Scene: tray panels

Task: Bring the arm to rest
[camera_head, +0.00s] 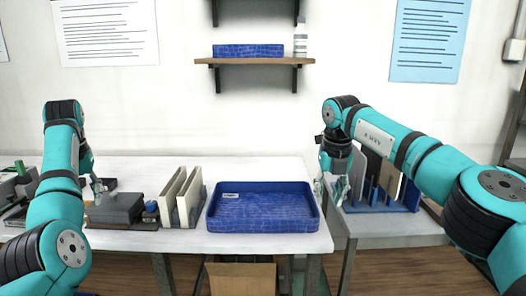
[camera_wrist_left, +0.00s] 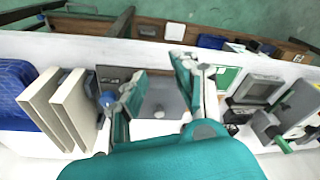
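My left gripper (camera_head: 98,188) hangs at the left of the white table, above a grey box-like device (camera_head: 112,209). In the left wrist view the two fingers of my left gripper (camera_wrist_left: 156,82) are spread apart with nothing between them, and the grey device (camera_wrist_left: 160,98) shows beyond them. My right gripper (camera_head: 330,190) points down between the blue tray (camera_head: 262,226) and the rack on the right. Its fingers look apart, and no object shows in them. The tray looks empty apart from a small white label on its back wall.
Two cream panels (camera_head: 190,198) stand upright left of the tray. A blue rack (camera_head: 385,207) with several panels stands on the right side table. A wall shelf (camera_head: 255,61) holds a blue box and a bottle. Other equipment (camera_wrist_left: 258,90) crowds the table's left end.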

